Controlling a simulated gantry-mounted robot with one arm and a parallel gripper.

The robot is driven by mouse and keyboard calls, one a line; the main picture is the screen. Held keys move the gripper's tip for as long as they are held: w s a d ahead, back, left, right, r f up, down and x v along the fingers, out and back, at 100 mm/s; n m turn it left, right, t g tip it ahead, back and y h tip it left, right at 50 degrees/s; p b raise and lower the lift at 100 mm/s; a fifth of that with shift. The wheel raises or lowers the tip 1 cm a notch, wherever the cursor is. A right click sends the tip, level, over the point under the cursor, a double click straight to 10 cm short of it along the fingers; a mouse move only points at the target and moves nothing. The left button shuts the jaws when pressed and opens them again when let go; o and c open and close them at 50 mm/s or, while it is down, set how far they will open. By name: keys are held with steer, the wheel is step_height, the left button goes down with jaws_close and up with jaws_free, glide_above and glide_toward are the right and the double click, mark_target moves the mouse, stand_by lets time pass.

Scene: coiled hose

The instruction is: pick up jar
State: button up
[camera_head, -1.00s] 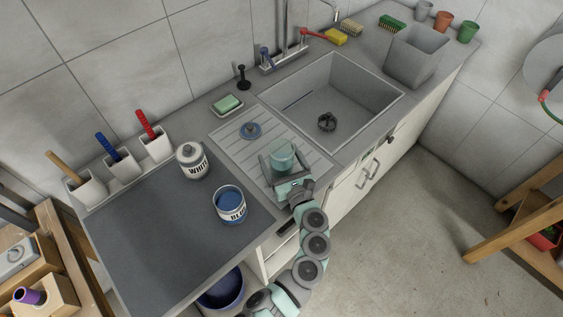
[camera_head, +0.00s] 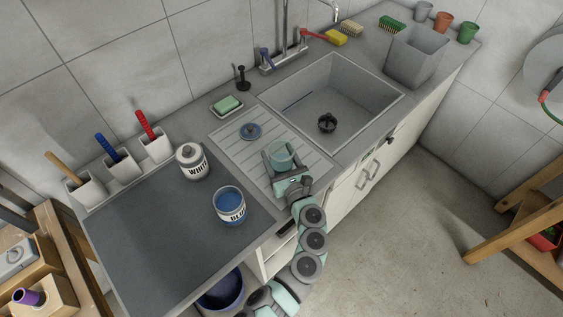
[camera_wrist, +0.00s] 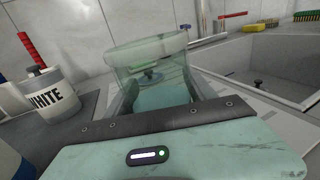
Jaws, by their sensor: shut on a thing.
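A clear greenish glass jar (camera_head: 281,155) stands upright over the ribbed drainboard, left of the sink. My gripper (camera_head: 280,161) is shut on the jar, one finger on each side of it. In the wrist view the jar (camera_wrist: 150,62) fills the space between the fingers, and the drainboard shows through its glass. I cannot tell whether its base touches the drainboard.
A blue lid (camera_head: 250,131) lies on the drainboard (camera_head: 228,146) behind the jar. A WHITE pot (camera_head: 191,162) and an open BLUE pot (camera_head: 230,206) stand on the dark counter at left. The sink (camera_head: 335,105) is to the right. A soap dish (camera_head: 227,106) sits at the back.

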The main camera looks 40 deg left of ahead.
steer(key=c, duration=0.8)
steer(key=shift+r, duration=0.1)
